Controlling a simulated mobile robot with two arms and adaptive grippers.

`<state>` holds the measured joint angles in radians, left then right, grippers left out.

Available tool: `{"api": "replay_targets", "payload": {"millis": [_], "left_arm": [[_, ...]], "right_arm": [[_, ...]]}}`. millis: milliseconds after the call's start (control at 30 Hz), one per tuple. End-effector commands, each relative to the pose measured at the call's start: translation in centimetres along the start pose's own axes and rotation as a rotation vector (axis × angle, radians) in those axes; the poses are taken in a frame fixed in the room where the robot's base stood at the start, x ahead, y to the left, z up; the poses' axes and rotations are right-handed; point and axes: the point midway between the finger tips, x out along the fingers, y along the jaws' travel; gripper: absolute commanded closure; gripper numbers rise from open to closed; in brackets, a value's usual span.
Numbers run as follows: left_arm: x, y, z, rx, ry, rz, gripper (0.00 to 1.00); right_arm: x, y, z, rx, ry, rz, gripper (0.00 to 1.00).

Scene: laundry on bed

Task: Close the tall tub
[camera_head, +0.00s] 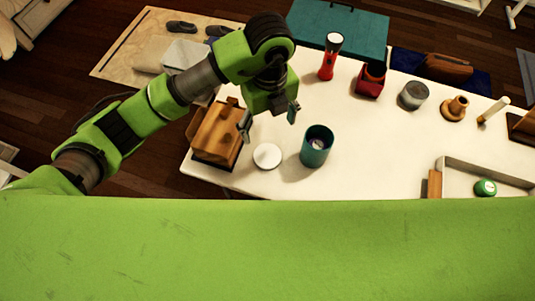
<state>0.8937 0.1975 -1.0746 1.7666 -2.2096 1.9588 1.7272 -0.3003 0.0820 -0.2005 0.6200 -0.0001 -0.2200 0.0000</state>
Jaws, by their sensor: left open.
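The tall tub (316,147) is a teal cylinder standing upright on the white table. Its top is open, and something small and pale shows inside. A round white lid (267,156) lies flat on the table just left of the tub, apart from it. My left gripper (269,120) is open and empty, pointing down above and behind the lid, to the left of the tub. Its two fingers are spread wide. My right gripper is not in view.
A wooden box (216,135) stands left of the lid, close to my left gripper. A red flashlight (329,58), a red container (371,80) and a grey jar (413,95) stand farther back. A white tray (490,171) sits at right. The table (385,150) is clear right of the tub.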

Motion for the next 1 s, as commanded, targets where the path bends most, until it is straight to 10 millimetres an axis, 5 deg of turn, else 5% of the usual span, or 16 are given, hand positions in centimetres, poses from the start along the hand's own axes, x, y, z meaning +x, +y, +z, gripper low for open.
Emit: {"api": "replay_targets", "payload": {"millis": [400,867,1000], "left_arm": [[7.2,0.1,-0.2,0.0,0.003,0.002,0.26],[8.1,0.2,-0.2,0.001,0.002,0.001,0.26],[9.8,0.7,-0.7,0.0,0.005,0.003,0.26]], "right_arm": [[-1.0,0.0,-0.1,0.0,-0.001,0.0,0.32],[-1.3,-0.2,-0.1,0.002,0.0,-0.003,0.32],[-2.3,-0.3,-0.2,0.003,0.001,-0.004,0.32]]}}
